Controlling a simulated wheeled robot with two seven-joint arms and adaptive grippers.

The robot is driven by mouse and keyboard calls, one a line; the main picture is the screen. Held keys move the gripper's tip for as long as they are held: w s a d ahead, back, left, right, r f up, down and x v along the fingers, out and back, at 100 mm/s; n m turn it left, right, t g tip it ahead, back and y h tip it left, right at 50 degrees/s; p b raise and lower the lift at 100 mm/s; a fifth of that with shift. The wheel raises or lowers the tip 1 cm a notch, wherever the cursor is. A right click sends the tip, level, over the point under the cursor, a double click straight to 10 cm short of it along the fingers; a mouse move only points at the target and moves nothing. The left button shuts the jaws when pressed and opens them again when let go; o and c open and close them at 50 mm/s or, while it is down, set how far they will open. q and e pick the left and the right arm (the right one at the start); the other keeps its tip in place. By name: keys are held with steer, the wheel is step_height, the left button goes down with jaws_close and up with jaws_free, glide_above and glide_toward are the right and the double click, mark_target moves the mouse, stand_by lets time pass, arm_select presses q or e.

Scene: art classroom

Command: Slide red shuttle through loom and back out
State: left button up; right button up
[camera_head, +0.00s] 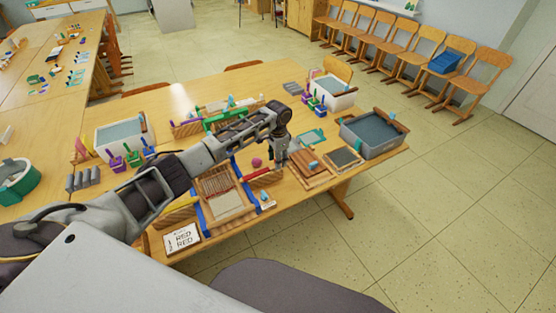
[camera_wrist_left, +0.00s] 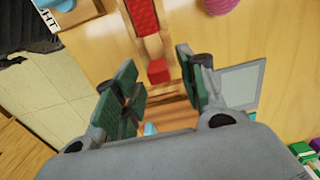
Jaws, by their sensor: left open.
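The loom (camera_head: 206,222) lies on the near table, a blue-edged frame with threads and a pale woven panel. The red shuttle (camera_head: 259,173) lies to the right of the loom. In the left wrist view, a textured red length (camera_wrist_left: 146,16) shows at the top, with a small red block (camera_wrist_left: 158,71) below it, toward the space between my fingers. My left gripper (camera_head: 281,164) is open above the table, just right of the shuttle. In the left wrist view its fingers (camera_wrist_left: 158,85) are apart, with nothing held. My right gripper is not in view.
A pink ball (camera_head: 256,162) sits behind the shuttle. A wooden tray or board (camera_head: 312,178), a dark slate-like panel (camera_head: 345,157) and a grey water bin (camera_head: 371,133) stand to the right. A card (camera_head: 181,239) reading RED twice lies left of the loom.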

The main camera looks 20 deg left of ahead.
arm_select(q)
step_height(320, 180, up, 11)
steer(key=shift+r, duration=0.2)
stand_by(0.4)
steer(key=shift+d+f, duration=0.1)
stand_by(0.4)
